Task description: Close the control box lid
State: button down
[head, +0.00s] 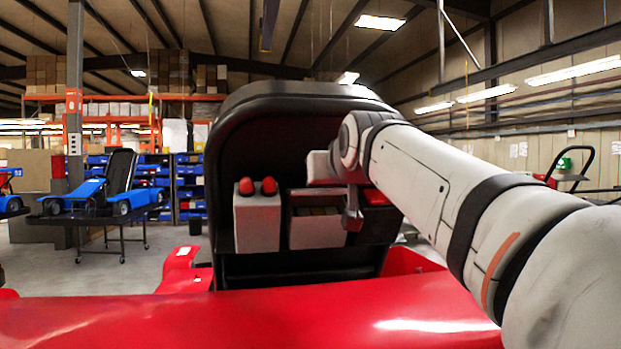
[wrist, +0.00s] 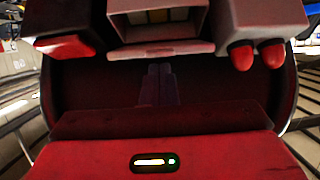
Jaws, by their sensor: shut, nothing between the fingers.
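The control box appears to be the grey middle box (head: 316,232) in front of the black seat-shaped shell. Its opening is uncovered and shows brownish and yellowish contents. In the wrist view the same box (wrist: 160,49) is at the top centre, upside down, with its opening showing. I cannot clearly make out the lid. My gripper (head: 352,222) is shut and empty, fingers down, by the right side of the box in the head view. In the wrist view the dark fingers (wrist: 159,68) are together and point towards the box; whether they touch it, I cannot tell.
A grey box with two red knobs (head: 257,222) stands left of the control box. A dark box with a red top (head: 375,197) is to its right, partly behind my arm. The black shell (head: 300,110) rises behind them. Red bodywork (head: 240,318) spans the front.

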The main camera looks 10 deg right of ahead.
jog(key=shift+f, duration=0.15)
jog(key=f+b, duration=0.1)
jog(key=b, duration=0.2)
jog(key=f+t+b, duration=0.1)
jog(key=b, duration=0.3)
jog(key=shift+s+f, duration=0.2)
jog(key=shift+f, duration=0.15)
jog(key=shift+r, duration=0.15)
